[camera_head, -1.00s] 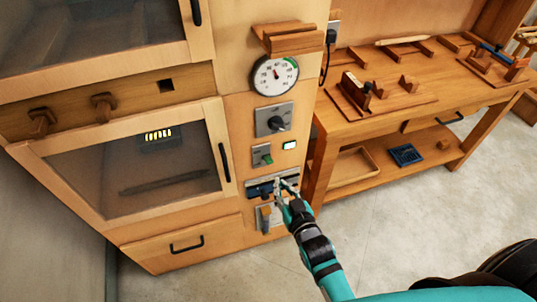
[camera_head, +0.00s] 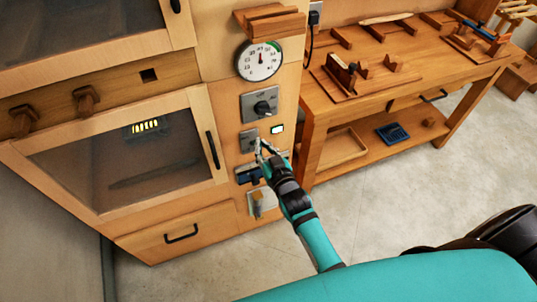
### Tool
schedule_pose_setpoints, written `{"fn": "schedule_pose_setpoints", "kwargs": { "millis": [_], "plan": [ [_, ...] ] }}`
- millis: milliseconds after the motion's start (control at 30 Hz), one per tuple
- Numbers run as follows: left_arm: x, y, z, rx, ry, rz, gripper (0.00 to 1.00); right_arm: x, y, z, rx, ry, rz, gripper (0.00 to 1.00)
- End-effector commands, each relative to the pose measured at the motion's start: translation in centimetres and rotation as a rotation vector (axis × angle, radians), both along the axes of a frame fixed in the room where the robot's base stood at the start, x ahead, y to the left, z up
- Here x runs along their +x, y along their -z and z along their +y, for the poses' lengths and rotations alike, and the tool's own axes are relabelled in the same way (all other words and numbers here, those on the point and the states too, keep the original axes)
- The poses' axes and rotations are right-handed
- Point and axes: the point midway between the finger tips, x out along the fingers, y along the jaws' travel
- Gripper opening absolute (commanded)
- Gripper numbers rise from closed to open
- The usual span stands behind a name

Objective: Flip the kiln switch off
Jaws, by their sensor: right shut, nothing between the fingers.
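The kiln's control panel is on the wooden front, right of the glazed doors. Above is a rotary knob on a grey plate (camera_head: 262,104). My left gripper is not in view.
A round dial gauge (camera_head: 259,60) hangs under a small wooden ledge (camera_head: 270,22). A glazed kiln door (camera_head: 125,160) with a black handle is left of the panel. A wooden workbench (camera_head: 400,75) stands at the right. The floor (camera_head: 370,200) before it is clear.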

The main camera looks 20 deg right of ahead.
Motion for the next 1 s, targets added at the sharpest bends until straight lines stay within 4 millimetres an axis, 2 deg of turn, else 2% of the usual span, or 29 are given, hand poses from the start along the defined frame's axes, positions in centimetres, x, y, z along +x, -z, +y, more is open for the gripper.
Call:
{"fn": "schedule_pose_setpoints", "kwargs": {
  "millis": [100,300,667,767,900,1000],
  "plan": [
    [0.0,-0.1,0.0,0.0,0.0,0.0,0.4,1.7,0.2,0.0,0.001,0.001,-0.001,0.0],
    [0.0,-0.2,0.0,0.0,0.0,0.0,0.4,2.8,0.4,0.1,0.0,0.0,-0.001,0.0],
    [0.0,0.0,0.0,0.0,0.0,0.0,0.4,2.8,0.5,0.1,0.0,0.0,-0.003,0.0],
    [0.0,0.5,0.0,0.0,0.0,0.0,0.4,2.8,0.7,0.1,0.0,0.0,-0.014,0.0],
    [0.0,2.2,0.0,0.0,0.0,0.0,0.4,2.8,1.3,0.1,0.003,-0.001,-0.062,0.0],
    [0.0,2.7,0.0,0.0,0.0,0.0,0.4,2.7,1.1,0.2,0.004,-0.001,-0.094,0.0]
  ]
}}
